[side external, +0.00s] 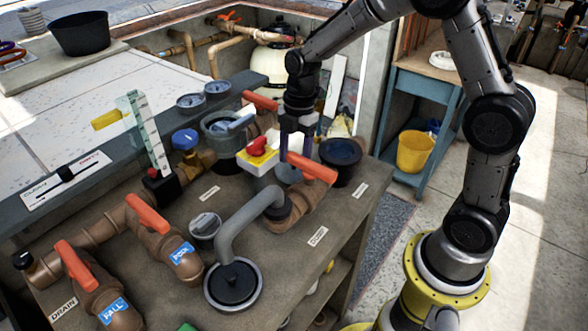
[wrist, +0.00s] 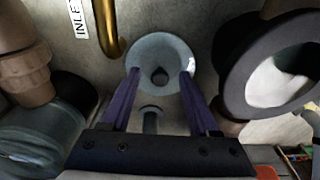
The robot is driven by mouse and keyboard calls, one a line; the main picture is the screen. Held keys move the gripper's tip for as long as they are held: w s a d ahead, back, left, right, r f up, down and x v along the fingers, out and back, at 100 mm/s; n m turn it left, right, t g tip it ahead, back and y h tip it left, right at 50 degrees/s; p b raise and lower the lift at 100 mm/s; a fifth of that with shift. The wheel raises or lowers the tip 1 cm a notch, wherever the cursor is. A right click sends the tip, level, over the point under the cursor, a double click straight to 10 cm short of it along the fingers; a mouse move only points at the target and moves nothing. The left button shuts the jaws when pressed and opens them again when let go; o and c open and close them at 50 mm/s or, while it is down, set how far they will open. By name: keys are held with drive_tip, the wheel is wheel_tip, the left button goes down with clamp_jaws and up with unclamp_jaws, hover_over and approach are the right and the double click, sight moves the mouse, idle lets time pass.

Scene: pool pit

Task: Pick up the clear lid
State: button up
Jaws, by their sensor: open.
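A pale, see-through round piece with a dark centre, which looks like the clear lid (wrist: 160,46), lies below my gripper (wrist: 160,75) in the wrist view. My two purple fingers are open, with a tip near each side of its lower half; I cannot tell whether they touch it. In the side external view my gripper (side external: 295,148) points down over the bench, behind a yellow box with a red knob. A small greyish piece below it (side external: 288,173) may be the same lid, mostly hidden by the box and the red handle.
A black pot (side external: 341,160) stands close right of my gripper. A red-handled valve (side external: 312,167) and a grey hose (side external: 245,222) are in front. A yellow-and-white switch box (side external: 258,157) and a grey strainer pot (side external: 222,128) are to the left. A yellow bucket (side external: 415,152) sits on the blue stand's shelf.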

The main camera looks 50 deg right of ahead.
clamp_jaws()
drive_tip(key=shift+r, duration=0.1)
idle(0.4)
